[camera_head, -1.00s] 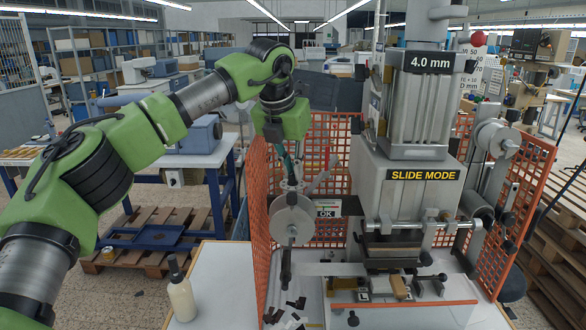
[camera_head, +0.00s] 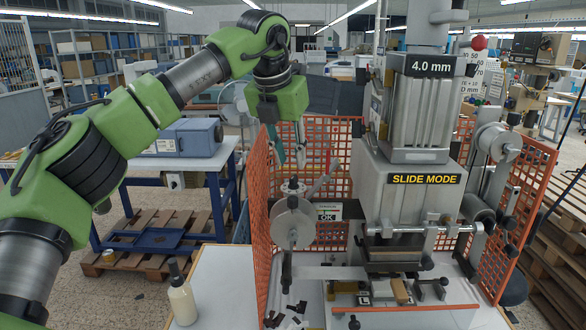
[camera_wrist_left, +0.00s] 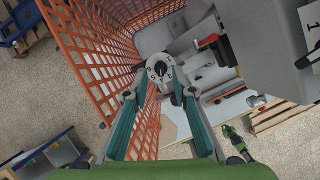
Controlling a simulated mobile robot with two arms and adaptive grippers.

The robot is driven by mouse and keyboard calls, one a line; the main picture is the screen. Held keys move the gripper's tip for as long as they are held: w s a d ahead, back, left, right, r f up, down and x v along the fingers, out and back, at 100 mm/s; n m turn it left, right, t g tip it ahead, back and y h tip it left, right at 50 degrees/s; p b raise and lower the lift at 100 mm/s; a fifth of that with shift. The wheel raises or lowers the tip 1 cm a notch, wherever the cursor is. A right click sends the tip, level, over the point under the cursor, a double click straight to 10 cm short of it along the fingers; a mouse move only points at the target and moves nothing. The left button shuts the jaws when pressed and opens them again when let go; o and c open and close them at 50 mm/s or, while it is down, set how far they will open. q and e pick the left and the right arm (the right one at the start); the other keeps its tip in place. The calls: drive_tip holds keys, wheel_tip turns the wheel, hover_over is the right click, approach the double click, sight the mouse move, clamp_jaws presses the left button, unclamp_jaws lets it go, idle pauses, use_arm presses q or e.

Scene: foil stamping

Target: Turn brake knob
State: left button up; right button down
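The brake knob (camera_wrist_left: 158,68) is a small round grey dial with dark marks. In the left wrist view it lies beyond the teal fingers, between their lines. In the head view the knob (camera_head: 292,186) stands on top of the foil reel (camera_head: 293,222), left of the stamping press. My left gripper (camera_head: 300,158) points down above the knob, with a visible gap. In the left wrist view its fingers (camera_wrist_left: 160,95) are spread apart with nothing between them. My right gripper does not show clearly in any view.
An orange mesh guard (camera_head: 262,215) stands close beside the reel on the left and behind it. The stamping press (camera_head: 410,200) is to the right.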

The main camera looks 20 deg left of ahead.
use_arm(q)
drive_tip(key=v, duration=0.7)
drive_tip(key=shift+f, duration=0.1)
